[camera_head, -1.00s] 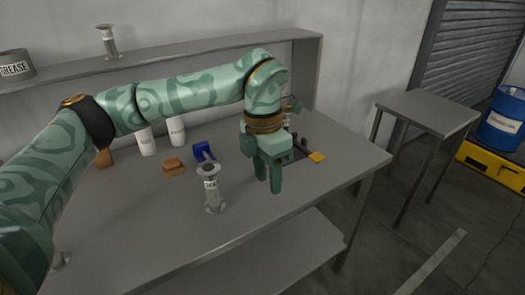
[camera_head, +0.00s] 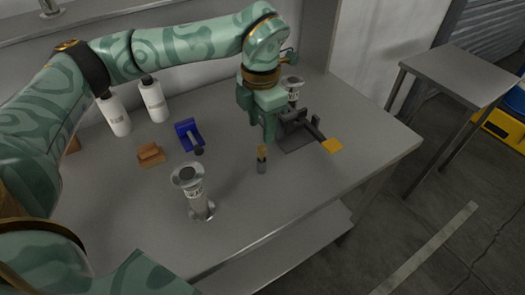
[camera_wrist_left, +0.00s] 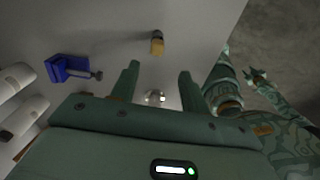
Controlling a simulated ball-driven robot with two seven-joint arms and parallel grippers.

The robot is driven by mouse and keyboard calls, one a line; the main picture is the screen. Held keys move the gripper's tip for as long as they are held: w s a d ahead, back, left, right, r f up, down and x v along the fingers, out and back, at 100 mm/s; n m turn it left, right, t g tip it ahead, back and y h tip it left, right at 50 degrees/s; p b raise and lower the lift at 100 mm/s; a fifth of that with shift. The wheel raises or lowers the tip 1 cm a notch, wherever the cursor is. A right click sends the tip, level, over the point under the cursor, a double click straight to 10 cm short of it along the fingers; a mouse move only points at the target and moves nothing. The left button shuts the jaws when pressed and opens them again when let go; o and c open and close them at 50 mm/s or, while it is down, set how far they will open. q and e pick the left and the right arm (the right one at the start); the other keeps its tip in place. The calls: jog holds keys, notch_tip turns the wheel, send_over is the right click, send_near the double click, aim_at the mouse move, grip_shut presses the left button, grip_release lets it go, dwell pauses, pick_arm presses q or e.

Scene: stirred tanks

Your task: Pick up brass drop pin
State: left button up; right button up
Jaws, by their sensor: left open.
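A small upright pin with a brass-coloured top and a grey lower part, seemingly the brass drop pin (camera_head: 262,159), stands on the grey table. It also shows in the left wrist view (camera_wrist_left: 157,43), beyond the fingertips. My left gripper (camera_head: 262,129) points down just behind the pin, apart from it. In the left wrist view its two fingers (camera_wrist_left: 159,72) are spread with nothing between them. In that view, green arm parts show at the right, and I cannot make out a right gripper's fingers for sure.
A dark fixture with a yellow-tipped lever (camera_head: 331,146) is at the right. A blue clamp (camera_head: 188,134), brown block (camera_head: 150,155) and white bottles (camera_head: 153,102) are left. The front right table is clear.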

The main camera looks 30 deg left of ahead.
aim_at(262, 147)
pick_arm(q)
notch_tip(262, 147, down, 4)
jog(key=shift+w+a+r+b, duration=0.1)
jog(key=shift+w+r+b, duration=0.05)
jog(key=shift+b, duration=0.15)
jog(key=shift+f, duration=0.55)
jog(key=f, duration=0.1)
jog(key=f+b, duration=0.1)
jog(key=f, duration=0.2)
jog(key=shift+w+b, duration=0.25)
jog(key=shift+b, duration=0.1)
jog(key=shift+f, duration=0.45)
pick_arm(e)
jog(key=f, duration=0.1)
jog(key=a+f, duration=0.1)
jog(key=shift+w+f, duration=0.15)
jog(key=shift+f, duration=0.15)
pick_arm(q)
jog(key=shift+r, duration=0.1)
grip_shut()
pick_arm(e)
jog(key=shift+d, duration=0.25)
